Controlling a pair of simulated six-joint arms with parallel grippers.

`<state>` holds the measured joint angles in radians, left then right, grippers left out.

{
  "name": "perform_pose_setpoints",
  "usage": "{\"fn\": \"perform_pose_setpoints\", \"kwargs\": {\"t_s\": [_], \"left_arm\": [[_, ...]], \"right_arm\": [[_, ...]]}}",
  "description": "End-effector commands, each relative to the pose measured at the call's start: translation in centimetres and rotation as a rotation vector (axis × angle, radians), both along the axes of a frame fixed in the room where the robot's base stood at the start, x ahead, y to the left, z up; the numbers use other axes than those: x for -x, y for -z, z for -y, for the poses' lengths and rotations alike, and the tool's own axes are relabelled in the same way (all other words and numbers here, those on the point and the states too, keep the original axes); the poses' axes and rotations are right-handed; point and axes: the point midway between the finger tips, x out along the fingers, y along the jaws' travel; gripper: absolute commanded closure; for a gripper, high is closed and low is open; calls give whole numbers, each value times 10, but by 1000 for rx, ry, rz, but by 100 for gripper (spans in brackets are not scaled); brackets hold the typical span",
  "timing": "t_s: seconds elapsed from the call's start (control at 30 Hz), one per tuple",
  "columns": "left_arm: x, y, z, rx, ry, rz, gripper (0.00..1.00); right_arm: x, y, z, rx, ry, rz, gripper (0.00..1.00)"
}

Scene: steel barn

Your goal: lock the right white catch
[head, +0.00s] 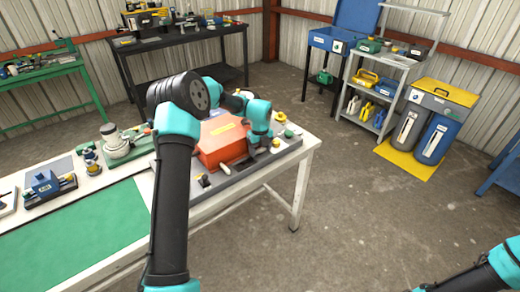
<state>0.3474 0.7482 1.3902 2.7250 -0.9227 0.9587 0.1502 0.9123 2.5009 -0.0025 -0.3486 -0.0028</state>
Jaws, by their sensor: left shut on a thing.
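An orange case (222,146) with a yellow label on its lid sits on a dark grey board (212,191) at the right end of the workbench. A white catch (224,169) shows at the front of the case, left of my gripper. My left gripper (266,142) is at the right end of the case, low by its front side. It is shut on the right white catch, which the gripper mostly hides. I cannot tell the catch's position. My right arm enters at the bottom right; its gripper is out of view.
A green knob (289,134) and a yellow knob (279,117) stand close to my left gripper. A green mat (85,232) lies left. The floor right of the bench is clear.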

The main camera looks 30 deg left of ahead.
Motion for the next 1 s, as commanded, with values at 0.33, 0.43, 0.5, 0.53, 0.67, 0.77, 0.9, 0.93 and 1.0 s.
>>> {"fn": "perform_pose_setpoints", "kwargs": {"t_s": [0.33, 0.43, 0.5, 0.53, 0.67, 0.77, 0.9, 0.93, 1.0], "left_arm": [[0, 0, 0, 1, 0, 0, 24], [0, 0, 0, 0, 0, 0, 14], [0, 0, 0, 0, 0, 0, 8], [0, 0, 0, 0, 0, 0, 8], [0, 0, 0, 0, 0, 0, 8], [0, -1, 0, 0, 0, 0, 8], [0, -9, 0, 0, 0, 1, 8], [0, -11, 0, 0, 0, 1, 8], [0, -19, 0, 0, 0, 1, 8]], "right_arm": [[0, 0, 0, 0, 0, 0, 57], [0, 0, 0, 0, 0, 0, 57], [0, 0, 0, 0, 0, 0, 57], [0, 0, 0, 0, 0, 0, 57], [0, 0, 0, 0, 0, 0, 57], [0, 0, 0, 0, 0, 0, 57], [0, 0, 0, 0, 0, 0, 57], [0, 0, 0, 0, 0, 0, 57], [0, 0, 0, 0, 0, 0, 57]]}}
